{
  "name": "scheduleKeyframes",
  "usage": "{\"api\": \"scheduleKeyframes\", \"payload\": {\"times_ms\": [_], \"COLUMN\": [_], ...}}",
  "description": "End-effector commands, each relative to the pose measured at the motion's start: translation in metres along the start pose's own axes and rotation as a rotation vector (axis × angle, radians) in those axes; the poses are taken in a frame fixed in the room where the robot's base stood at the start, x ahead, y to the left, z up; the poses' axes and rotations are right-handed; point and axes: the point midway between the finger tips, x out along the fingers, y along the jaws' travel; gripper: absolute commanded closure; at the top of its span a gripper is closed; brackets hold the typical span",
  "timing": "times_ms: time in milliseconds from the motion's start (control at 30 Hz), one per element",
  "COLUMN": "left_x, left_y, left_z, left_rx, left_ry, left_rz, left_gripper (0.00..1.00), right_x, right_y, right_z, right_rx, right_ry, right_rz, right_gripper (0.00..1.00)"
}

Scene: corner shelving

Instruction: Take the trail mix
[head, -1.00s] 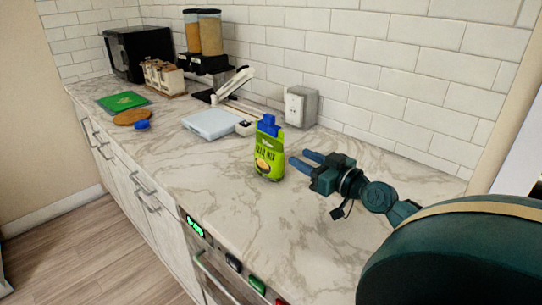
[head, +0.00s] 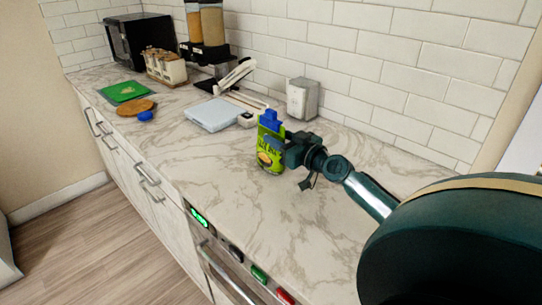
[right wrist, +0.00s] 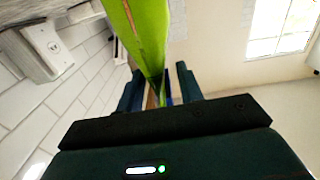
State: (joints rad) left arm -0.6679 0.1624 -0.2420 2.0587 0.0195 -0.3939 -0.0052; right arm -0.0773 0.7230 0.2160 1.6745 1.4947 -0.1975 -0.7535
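The trail mix is a green bag (head: 270,158) with a blue piece at its top, upright on the marble counter in the head view. My right gripper (head: 280,142) is at the bag's right side, with its fingers reaching along it. In the right wrist view, the green bag (right wrist: 143,35) lies between the two fingers of my right gripper (right wrist: 160,88). A gap shows on both sides of the bag, so the gripper looks open. The fingertips are partly hidden. My left gripper is not in view.
A white scale-like device (head: 212,115) lies behind the bag. A grey box (head: 302,98) stands by the tiled wall. A green board (head: 123,92), a brown round board (head: 136,107) and a blue item (head: 145,116) lie further left.

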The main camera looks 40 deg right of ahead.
Motion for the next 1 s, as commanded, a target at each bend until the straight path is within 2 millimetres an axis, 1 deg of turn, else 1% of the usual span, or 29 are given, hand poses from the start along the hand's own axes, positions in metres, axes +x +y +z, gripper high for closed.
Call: {"api": "scheduleKeyframes", "payload": {"times_ms": [33, 200, 333, 533, 567, 1000], "left_x": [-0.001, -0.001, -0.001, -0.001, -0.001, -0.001], "left_y": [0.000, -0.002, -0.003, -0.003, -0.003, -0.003], "left_z": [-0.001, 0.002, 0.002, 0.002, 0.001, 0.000], "left_rx": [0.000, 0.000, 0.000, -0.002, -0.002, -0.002], "left_ry": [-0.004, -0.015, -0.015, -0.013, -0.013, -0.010], "left_rz": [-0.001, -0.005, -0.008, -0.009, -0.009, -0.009], "left_gripper": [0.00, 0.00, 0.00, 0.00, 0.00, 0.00], "right_x": [0.009, 0.027, 0.033, 0.033, 0.033, 0.032], "right_y": [0.002, 0.002, 0.001, 0.001, 0.001, 0.001], "right_z": [-0.003, -0.002, -0.001, 0.000, 0.000, 0.000], "right_rx": [0.002, 0.002, 0.001, 0.000, 0.000, 0.000], "right_ry": [0.003, 0.002, 0.001, 0.000, 0.000, 0.000], "right_rz": [0.001, 0.002, 0.000, 0.000, 0.000, 0.000], "right_gripper": [0.63, 0.63, 0.63, 0.63, 0.65, 1.00]}}
